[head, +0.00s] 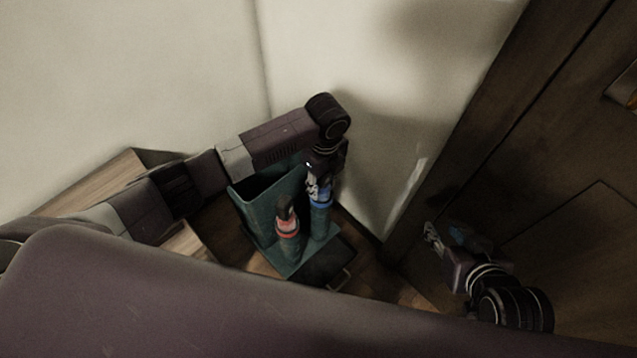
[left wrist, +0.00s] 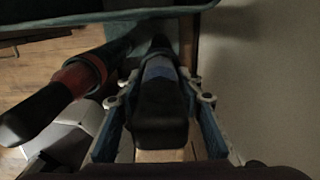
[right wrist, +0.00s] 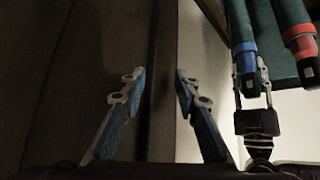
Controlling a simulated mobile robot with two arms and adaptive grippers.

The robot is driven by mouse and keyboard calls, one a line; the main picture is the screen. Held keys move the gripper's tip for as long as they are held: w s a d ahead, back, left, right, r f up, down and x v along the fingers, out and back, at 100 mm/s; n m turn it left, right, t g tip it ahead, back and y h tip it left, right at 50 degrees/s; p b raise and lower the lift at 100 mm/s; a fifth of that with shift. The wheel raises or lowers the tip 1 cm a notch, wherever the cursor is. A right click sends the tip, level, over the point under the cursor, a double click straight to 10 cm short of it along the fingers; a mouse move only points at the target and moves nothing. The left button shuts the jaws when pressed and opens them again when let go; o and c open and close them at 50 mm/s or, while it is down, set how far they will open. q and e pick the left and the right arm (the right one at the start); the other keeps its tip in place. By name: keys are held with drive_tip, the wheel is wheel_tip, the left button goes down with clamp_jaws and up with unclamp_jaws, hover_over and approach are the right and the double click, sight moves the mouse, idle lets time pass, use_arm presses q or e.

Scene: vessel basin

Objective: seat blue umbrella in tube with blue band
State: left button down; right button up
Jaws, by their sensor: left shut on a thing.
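The green stand (head: 262,232) holds two tubes side by side. The tube with the blue band (head: 320,200) is at its right. My left gripper (head: 319,178) is above that band, shut on the dark handle of the blue umbrella (left wrist: 160,105). The handle lies between the fingers in line with the blue band (left wrist: 158,70), and its lower part appears to be inside the tube. How deep it sits is hidden. My right gripper (right wrist: 160,78) is open and empty, away to the right near the dark door; it also shows in the head view (head: 432,236).
The tube with the red band (head: 287,228) stands just left, with another dark handle (head: 284,207) sticking out. Pale walls close in behind and right of the stand. A dark wooden door (head: 560,130) is at right. A wooden piece (head: 95,180) stands at left.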

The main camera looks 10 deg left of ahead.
use_arm(q)
drive_tip(key=shift+f, duration=0.15)
drive_tip(key=c, duration=1.4)
unclamp_jaws()
drive_tip(key=shift+o, duration=0.2)
drive_tip(key=shift+r, duration=0.3)
wheel_tip(320, 180, up, 6)
drive_tip(key=shift+f+p, duration=0.15)
drive_tip(key=shift+p, duration=0.9)
wheel_tip(320, 180, up, 6)
drive_tip(key=shift+r+p, duration=0.1)
drive_tip(key=shift+p, duration=0.75)
use_arm(e)
drive_tip(key=s+d+f+g, duration=0.1)
drive_tip(key=s+g, duration=0.1)
drive_tip(key=s, duration=0.3)
drive_tip(key=s+d+f+g+h, duration=0.1)
drive_tip(key=s+d+g, duration=0.1)
drive_tip(key=s, duration=0.4)
drive_tip(key=shift+d+f+g, duration=0.2)
drive_tip(key=shift+f+g, duration=0.1)
drive_tip(key=shift+g, duration=0.3)
